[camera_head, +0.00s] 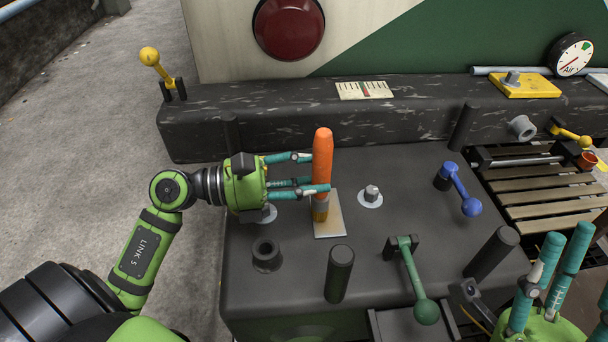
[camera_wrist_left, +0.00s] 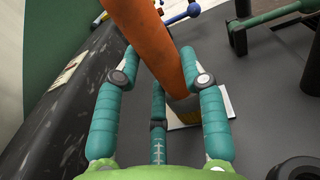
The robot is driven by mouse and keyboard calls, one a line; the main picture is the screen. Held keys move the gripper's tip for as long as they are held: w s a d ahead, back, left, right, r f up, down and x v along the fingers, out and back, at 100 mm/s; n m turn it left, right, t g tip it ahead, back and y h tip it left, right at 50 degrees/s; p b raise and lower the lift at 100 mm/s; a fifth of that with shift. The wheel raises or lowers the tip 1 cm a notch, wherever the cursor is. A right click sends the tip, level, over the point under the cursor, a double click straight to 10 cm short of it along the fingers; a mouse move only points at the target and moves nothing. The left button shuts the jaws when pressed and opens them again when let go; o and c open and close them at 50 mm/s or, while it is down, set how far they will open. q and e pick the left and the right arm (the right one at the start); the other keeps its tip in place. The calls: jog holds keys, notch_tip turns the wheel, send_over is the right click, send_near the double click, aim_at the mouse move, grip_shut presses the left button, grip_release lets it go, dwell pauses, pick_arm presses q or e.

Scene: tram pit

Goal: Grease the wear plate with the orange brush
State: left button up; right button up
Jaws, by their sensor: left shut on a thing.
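The orange brush (camera_head: 322,165) stands nearly upright, bristle end down. It also shows large in the left wrist view (camera_wrist_left: 165,50). My left gripper (camera_head: 318,174) is shut on its handle, with teal fingers on both sides; it shows in the wrist view too (camera_wrist_left: 160,78). A pale plate (camera_head: 332,230), seemingly the wear plate, lies flat on the dark deck below the brush. The brush's lower end overlaps the plate in both views; I cannot tell whether it touches. My right gripper (camera_head: 560,275) is at the lower right, empty, its fingers apart, partly cut off.
A short grey post (camera_head: 340,270), a ring socket (camera_head: 266,254) and a green lever (camera_head: 412,280) stand near the plate. A bolt (camera_head: 371,193) and a blue lever (camera_head: 460,188) are to its right. A dark beam (camera_head: 300,115) runs behind. Slatted wood (camera_head: 545,190) lies right.

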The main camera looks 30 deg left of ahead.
pick_arm(q)
jog(key=shift+w+d+f, duration=0.15)
jog(key=shift+w+d, duration=0.45)
jog(key=shift+w, duration=0.35)
jog(key=shift+w+d+r+p, duration=0.1)
jog(key=shift+w+d+p, duration=0.15)
jog(key=shift+w+d, duration=0.25)
jog(key=shift+w+d+r+p, duration=0.1)
jog(key=shift+w+d+p, duration=0.15)
jog(key=shift+w, duration=0.45)
jog(key=shift+f, duration=0.1)
jog(key=shift+s, duration=0.1)
jog(key=shift+b+v, duration=0.5)
jog(key=shift+v, duration=0.3)
jog(key=shift+b+v, duration=0.8)
jog(key=shift+v, duration=0.5)
jog(key=shift+b+v, duration=0.4)
jog(key=shift+v, duration=0.65)
jog(key=shift+a, duration=0.15)
